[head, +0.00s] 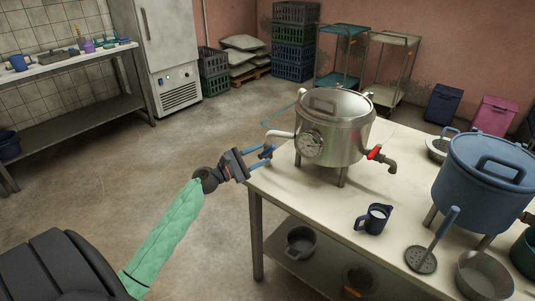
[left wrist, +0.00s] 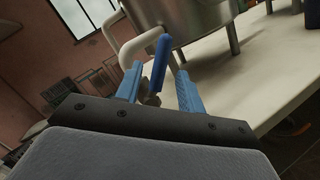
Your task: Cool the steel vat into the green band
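The steel vat (head: 338,130) stands on legs on the table, with a lid and a round dial (head: 311,145). The dial's needle and green band are too small to read. A pale pipe (head: 280,134) leaves its left side, with a blue lever (head: 267,152) near it. The lever also shows in the left wrist view (left wrist: 160,62). My left gripper (head: 261,162) is at this lever, its blue fingers (left wrist: 158,88) apart on either side of it. I cannot tell whether they touch it. A red-handled tap (head: 375,153) is on the vat's right. My right gripper is not in view.
On the table (head: 315,205) are a dark jug (head: 374,219) with white contents, a skimmer (head: 421,259), a steel pot (head: 484,277) and a large blue lidded pot (head: 484,180). Pots sit on the lower shelf. The floor left of the table is clear.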

